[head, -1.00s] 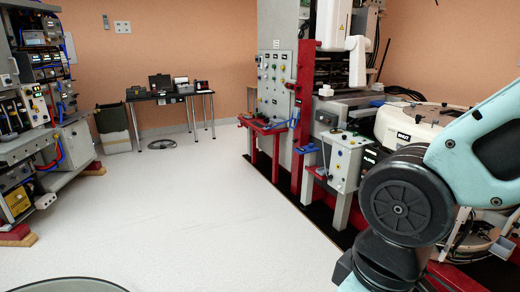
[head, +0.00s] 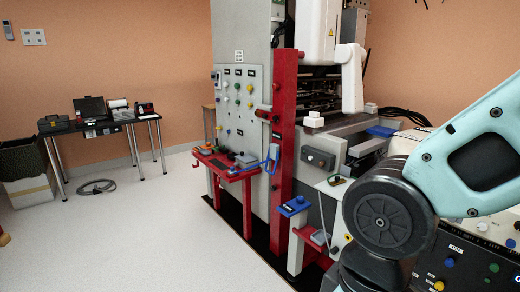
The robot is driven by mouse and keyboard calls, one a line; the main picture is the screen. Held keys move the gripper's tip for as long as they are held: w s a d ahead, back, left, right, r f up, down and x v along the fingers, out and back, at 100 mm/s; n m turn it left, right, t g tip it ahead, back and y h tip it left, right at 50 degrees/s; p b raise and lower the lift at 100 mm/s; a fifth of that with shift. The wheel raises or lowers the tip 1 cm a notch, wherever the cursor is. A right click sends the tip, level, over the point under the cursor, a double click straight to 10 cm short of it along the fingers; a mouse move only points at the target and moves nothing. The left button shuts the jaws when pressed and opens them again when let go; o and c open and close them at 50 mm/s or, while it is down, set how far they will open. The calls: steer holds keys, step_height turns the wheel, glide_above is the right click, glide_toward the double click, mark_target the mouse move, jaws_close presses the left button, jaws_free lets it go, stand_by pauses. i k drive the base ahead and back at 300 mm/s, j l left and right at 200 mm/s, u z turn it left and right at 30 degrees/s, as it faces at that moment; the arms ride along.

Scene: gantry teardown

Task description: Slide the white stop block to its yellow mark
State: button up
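A small white block (head: 314,119) sits on the grey machine bed, right of the red upright in the head view. It may be the stop block, but it is too small to be sure. I cannot make out its yellow mark. My teal arm with its dark round joint fills the right side of the view. My gripper is outside the picture, so I cannot see whether it is open or holds anything.
A grey panel with knobs (head: 238,92) stands left of the red upright (head: 285,130). A red shelf (head: 228,170) and a small blue shelf (head: 294,206) jut out at the front. A dark table (head: 100,127) stands at the back left.

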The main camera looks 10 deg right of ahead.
mark_target(314, 121)
steer(key=i+j+z, duration=0.25)
steer(key=i, duration=0.25)
steer(key=i+j+z, duration=0.25)
steer(key=i, duration=0.2)
steer(key=i+j+z, duration=0.1)
steer(key=i+j, duration=0.25)
steer(key=i, duration=0.05)
